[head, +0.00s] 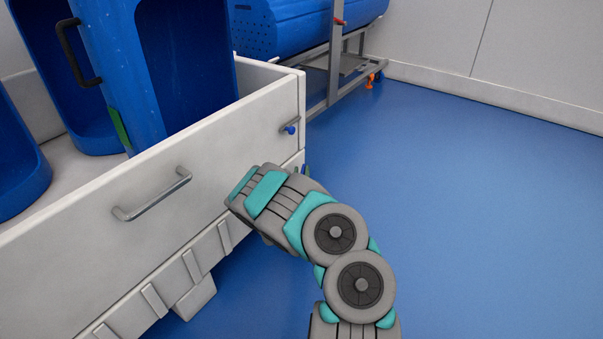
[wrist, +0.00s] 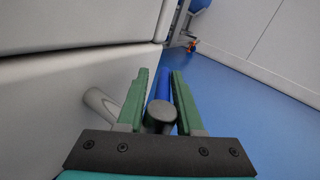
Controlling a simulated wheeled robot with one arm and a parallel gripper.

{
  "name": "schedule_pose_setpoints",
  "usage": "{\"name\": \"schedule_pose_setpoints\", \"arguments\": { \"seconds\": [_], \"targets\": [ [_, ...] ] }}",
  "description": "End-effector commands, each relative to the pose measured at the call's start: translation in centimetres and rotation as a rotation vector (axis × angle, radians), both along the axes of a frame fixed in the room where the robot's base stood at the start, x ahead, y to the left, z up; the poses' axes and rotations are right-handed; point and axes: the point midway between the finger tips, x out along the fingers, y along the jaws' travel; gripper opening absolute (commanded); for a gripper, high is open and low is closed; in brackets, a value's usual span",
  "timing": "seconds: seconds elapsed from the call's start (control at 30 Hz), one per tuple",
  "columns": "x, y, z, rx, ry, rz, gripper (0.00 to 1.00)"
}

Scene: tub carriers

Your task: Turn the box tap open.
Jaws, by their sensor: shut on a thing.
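The box tap shows in the wrist view: a grey spout (wrist: 97,101) at the box wall, a round grey body (wrist: 160,114) and a blue lever (wrist: 165,84). My gripper (wrist: 162,82) has its two green fingers on either side of the blue lever and is shut on it. The lever points away from the camera, roughly in line with the fingers. In the head view, my arm hides most of the tap, and only small green and blue bits show past the wrist at the box's lower right corner.
A grey metal frame (head: 336,60) bears a blue drum (head: 300,25) behind. The blue floor (head: 460,200) at right is clear.

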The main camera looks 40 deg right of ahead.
Motion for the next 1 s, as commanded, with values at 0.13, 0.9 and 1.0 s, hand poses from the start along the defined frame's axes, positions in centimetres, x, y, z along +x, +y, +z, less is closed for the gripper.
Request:
{"name": "schedule_pose_setpoints", "arguments": {
  "seconds": [0.13, 0.9, 1.0],
  "targets": [
    [-0.1, -0.1, 0.0, 0.0, 0.0, -0.002, 0.46],
    [-4.3, 3.9, 0.0, -0.001, 0.004, 0.002, 0.49],
    [-5.0, 4.5, -0.1, 0.001, 0.004, 0.0, 0.49]
  ]
}}
